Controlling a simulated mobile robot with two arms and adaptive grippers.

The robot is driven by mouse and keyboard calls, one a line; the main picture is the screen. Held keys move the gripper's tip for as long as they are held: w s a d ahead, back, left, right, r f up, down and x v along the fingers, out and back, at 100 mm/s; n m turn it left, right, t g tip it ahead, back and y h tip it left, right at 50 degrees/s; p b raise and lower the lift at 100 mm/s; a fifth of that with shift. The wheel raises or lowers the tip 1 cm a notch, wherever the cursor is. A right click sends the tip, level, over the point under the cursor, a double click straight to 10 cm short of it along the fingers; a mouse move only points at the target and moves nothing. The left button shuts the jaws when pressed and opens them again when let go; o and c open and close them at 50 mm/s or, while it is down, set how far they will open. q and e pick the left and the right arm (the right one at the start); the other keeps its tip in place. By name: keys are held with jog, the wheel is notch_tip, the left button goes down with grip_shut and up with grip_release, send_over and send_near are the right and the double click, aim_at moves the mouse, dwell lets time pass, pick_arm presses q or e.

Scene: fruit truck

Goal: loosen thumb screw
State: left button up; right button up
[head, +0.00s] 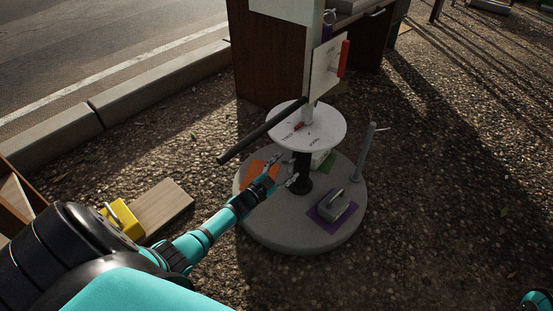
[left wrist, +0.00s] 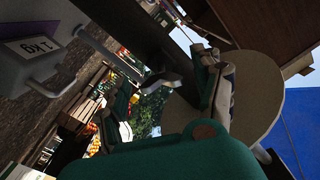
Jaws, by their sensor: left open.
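A round white plate (head: 330,128) with small markings stands on a dark column (head: 302,172) above a round grey base (head: 275,232). My left gripper (head: 284,170) is open and empty, just left of the column and below the plate, its fingers pointing toward the column. In the left wrist view the open fingers (left wrist: 165,100) stand either side of a small grey piece (left wrist: 163,77) at the dark column. This may be the thumb screw; its shape is unclear, and I cannot tell whether the fingers touch it. I cannot make out the screw in the head view.
A black bar (head: 258,133) sticks out over the plate's left edge, above my left arm. A grey weight (head: 336,206) stands on a purple patch; its 1 kg label shows in the left wrist view (left wrist: 32,46). A grey post (head: 364,152) stands at the base's right.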

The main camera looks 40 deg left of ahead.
pick_arm(q)
jog(key=s+a, duration=0.1)
jog(key=s, duration=1)
jog(key=shift+s, duration=0.35)
